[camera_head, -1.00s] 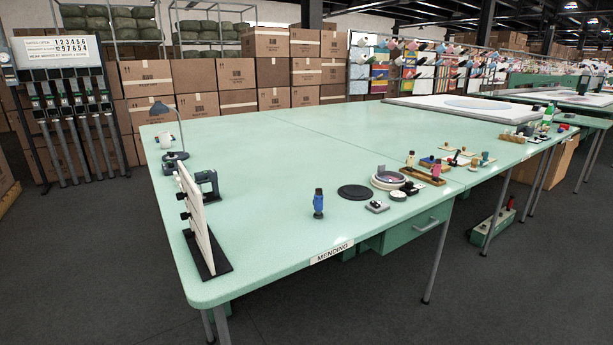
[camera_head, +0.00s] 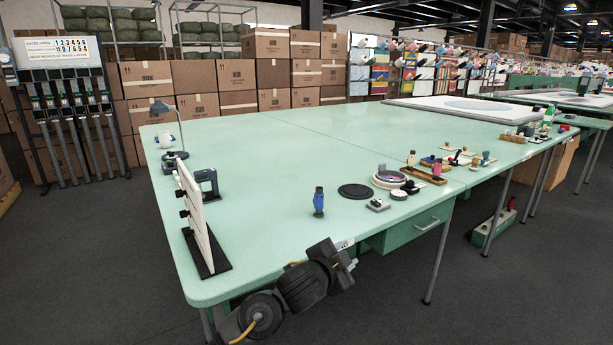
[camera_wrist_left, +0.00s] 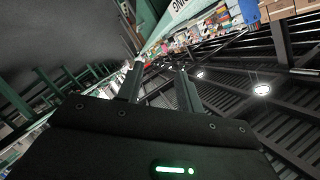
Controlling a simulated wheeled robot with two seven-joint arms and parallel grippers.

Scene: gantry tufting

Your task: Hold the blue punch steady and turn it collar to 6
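The blue punch (camera_head: 318,202) stands upright on the green mending table (camera_head: 270,235), near its front edge. It has a dark top; its collar markings are too small to read. My left gripper (camera_head: 349,262) is at the table's front edge, below and a little right of the punch and apart from it. In the left wrist view its two fingers (camera_wrist_left: 158,84) stand apart with nothing between them. The punch does not show in the left wrist view. My right gripper is in neither view.
A black disc (camera_head: 355,191), a small grey block (camera_head: 377,206) and a round white-rimmed dish (camera_head: 389,180) lie right of the punch. A white upright board (camera_head: 196,218) on a black base stands at the left. The table's middle is clear.

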